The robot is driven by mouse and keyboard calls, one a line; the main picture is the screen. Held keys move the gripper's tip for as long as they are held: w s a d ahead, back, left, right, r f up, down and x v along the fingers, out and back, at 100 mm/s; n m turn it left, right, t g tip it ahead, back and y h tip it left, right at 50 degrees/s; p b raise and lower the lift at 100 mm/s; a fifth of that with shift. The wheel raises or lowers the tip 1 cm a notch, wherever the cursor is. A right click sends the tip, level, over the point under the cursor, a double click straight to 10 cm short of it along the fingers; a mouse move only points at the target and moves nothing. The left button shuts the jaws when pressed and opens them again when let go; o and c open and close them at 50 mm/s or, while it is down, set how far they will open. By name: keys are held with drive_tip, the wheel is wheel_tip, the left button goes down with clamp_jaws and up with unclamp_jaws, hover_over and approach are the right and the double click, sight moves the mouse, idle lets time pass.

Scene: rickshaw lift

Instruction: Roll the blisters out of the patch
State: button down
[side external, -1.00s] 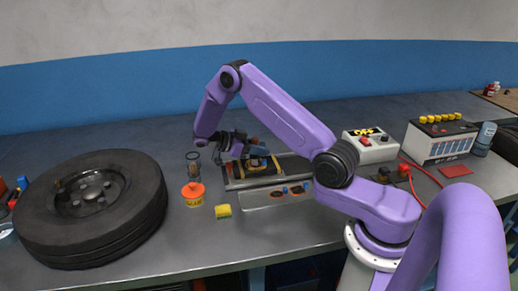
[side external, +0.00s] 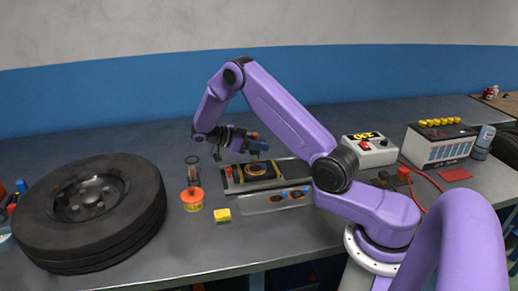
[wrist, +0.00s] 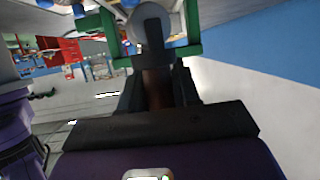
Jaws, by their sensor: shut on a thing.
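My gripper (side external: 248,144) is raised above the work tray (side external: 234,187), apart from it, and is shut on a tool that looks like a roller. The patch area (side external: 258,170) is a dark piece with yellow markings and a dark round middle, lying in the tray below my gripper. It is too small to tell whether blisters show in it.
A large tyre (side external: 85,210) lies at the left. A control box (side external: 370,151) and battery (side external: 440,145) stand at the right.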

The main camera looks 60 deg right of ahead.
drive_tip(key=shift+r, duration=2.05)
